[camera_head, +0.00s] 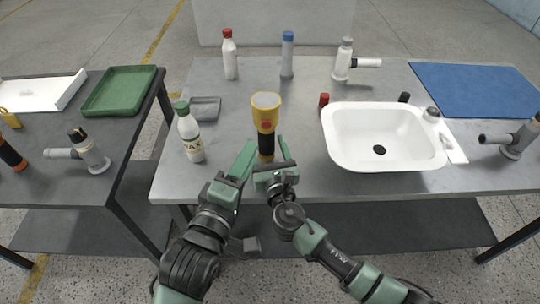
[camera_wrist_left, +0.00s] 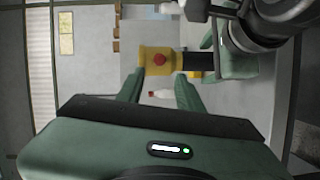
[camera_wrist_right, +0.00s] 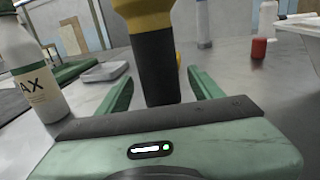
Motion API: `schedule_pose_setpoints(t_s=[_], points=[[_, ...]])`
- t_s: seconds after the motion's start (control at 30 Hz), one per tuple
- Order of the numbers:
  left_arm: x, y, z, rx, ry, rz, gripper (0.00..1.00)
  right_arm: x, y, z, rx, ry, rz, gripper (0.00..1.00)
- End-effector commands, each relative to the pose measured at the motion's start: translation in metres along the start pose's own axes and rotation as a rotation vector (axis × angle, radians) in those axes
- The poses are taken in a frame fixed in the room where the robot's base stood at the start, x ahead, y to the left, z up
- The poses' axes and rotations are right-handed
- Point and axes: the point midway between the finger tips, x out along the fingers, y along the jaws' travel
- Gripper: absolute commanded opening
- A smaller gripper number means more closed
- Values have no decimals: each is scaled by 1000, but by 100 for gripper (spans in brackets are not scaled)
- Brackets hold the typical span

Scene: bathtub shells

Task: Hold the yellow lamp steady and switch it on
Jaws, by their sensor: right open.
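The yellow lamp (camera_head: 265,107) stands upright on the grey table, with a yellow head, a red button (camera_head: 266,126) and a black handle. My right gripper (camera_head: 269,160) is open at the handle's lower part. In the right wrist view the black handle (camera_wrist_right: 157,70) stands between its spread fingers, and I see no finger pressed on it. My left gripper (camera_head: 245,152) is open just left of the lamp. In the left wrist view the lamp lies sideways, with the red button (camera_wrist_left: 187,59) beyond the fingertips. The handle's foot is partly hidden by my grippers.
A white bottle with a green cap (camera_head: 190,135) stands close left of my left gripper. A small grey tray (camera_head: 205,109) is behind it. A white sink (camera_head: 340,150) is to the right. Red-capped (camera_head: 230,60) and blue-capped (camera_head: 288,58) bottles stand behind.

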Motion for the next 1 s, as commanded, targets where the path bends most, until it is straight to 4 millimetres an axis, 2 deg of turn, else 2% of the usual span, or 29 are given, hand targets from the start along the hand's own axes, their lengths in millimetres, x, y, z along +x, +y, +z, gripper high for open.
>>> schedule_pose_setpoints(t_s=[0.13, 0.4, 0.47, 0.63, 0.67, 0.7, 0.8, 0.83, 1.0], points=[[0, 0, 0, 0, 0, 0, 36, 10, 0, 0, 0, 0, -1, 66], [0, 0, 0, 0, 0, 0, 36, 11, 0, 0, 0, 0, -1, 66], [0, 0, 0, 0, 0, 0, 36, 11, 0, 0, 0, 0, -1, 52], [0, 0, 0, 0, 0, 0, 36, 10, 0, 0, 0, 0, -1, 5], [0, 0, 0, 0, 0, 0, 36, 10, 0, 0, 0, 0, -1, 0], [0, 0, 0, 0, 0, 0, 31, 10, 0, 0, 0, 0, -1, 0], [0, 0, 0, 0, 0, 0, 3, 10, 0, 0, 0, 0, -1, 0], [0, 0, 0, 0, 0, 0, 0, 10, 0, 0, 0, 0, -1, 0], [0, 0, 0, 0, 0, 0, 0, 10, 0, 0, 0, 0, -1, 0]])
